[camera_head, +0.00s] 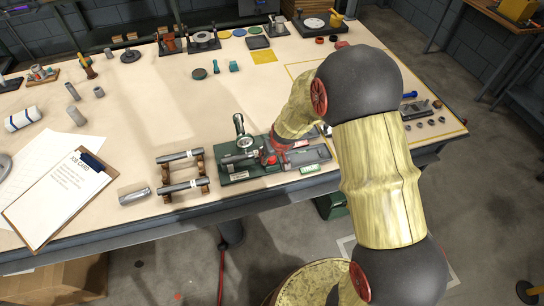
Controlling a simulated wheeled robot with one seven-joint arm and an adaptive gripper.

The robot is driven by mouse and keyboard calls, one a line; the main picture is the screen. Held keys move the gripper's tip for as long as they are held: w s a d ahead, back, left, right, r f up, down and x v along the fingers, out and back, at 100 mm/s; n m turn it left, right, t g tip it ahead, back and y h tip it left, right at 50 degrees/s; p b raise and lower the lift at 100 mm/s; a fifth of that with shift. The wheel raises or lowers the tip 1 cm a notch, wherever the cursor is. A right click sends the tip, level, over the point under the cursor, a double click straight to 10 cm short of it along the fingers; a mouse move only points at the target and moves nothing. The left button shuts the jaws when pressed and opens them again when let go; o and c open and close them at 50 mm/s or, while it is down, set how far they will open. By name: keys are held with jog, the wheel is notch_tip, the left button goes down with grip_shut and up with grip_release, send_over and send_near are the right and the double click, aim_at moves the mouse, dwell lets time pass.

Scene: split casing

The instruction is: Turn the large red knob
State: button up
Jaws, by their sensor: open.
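A green-based fixture (234,174) with grey metal parts and an upright round-topped piece (239,124) stands near the table's front edge. A red part (268,148) shows at its right side, right at the end of my arm. It is too small and crowded to tell whether this is the large red knob or part of my wrist. My gripper (262,156) is low over the fixture's right side, open. Its fingers are mostly lost among the metal parts, and I cannot tell whether they touch anything.
Two dark bars on wooden supports (183,186) and a clipboard (64,196) lie to the left. Small red caps (341,44) sit at the back. The table's middle (160,110) is largely clear.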

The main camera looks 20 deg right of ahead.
jog(key=v, duration=1)
jog(key=shift+s+r, duration=0.2)
jog(key=shift+r, duration=0.1)
jog(key=s+f+g, duration=0.2)
jog(key=s, duration=0.4)
jog(key=s+r+m+t+b, duration=0.1)
jog(key=s+r+t+b, duration=0.1)
jog(key=s+r, duration=1.8)
notch_tip(320, 180, up, 3)
jog(key=shift+f+t, duration=0.1)
jog(key=shift+t, duration=0.5)
jog(key=shift+d, duration=0.1)
